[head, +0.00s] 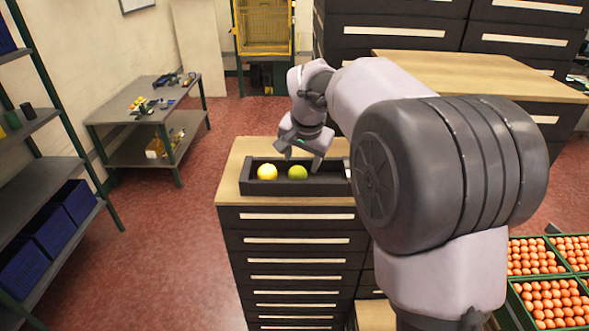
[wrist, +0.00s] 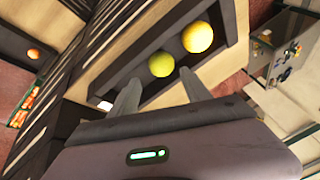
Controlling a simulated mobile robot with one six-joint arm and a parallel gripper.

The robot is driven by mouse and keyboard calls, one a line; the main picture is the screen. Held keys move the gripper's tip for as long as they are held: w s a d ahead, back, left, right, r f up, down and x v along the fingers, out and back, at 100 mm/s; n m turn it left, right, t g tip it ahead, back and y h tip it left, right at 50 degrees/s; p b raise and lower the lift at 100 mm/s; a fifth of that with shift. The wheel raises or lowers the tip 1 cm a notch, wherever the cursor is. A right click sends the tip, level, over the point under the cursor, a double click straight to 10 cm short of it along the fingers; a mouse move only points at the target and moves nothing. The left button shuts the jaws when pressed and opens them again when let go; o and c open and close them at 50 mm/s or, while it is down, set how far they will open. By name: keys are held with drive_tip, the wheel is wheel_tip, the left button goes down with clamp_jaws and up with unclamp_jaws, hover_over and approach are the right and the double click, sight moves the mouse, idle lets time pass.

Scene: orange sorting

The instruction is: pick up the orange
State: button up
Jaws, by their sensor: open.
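A dark tray (head: 328,184) on the wooden cabinet top holds two round fruits. The left one is a yellow-orange fruit (head: 267,172); beside it is a yellow-green fruit (head: 297,173). In the wrist view the yellow-green fruit (wrist: 161,64) lies just beyond and between my fingertips, and the yellow-orange fruit (wrist: 198,37) is farther up and right. My gripper (head: 302,160) is open and empty, pointing down over the tray near the yellow-green fruit. My gripper (wrist: 158,90) does not visibly touch either fruit. My arm hides the tray's right end.
The drawer cabinet (head: 290,240) stands under the tray. Green crates of orange fruits (head: 545,285) are at lower right. A grey workbench (head: 150,105) and a shelf with blue bins (head: 50,235) stand at left. Red floor is free between them.

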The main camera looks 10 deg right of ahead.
sight(299, 170)
drive_tip(key=shift+x, duration=0.75)
drive_tip(key=p+x, duration=0.1)
drive_tip(key=x, duration=0.1)
drive_tip(key=p+x, duration=0.1)
drive_tip(key=x, duration=0.2)
drive_tip(key=shift+w+a+f, duration=0.2)
drive_tip(key=shift+w+f, duration=0.05)
drive_tip(key=shift+w, duration=0.1)
drive_tip(key=shift+s, duration=0.15)
drive_tip(key=shift+s+r, duration=0.1)
drive_tip(key=shift+s, duration=0.05)
drive_tip(key=c, duration=1.2)
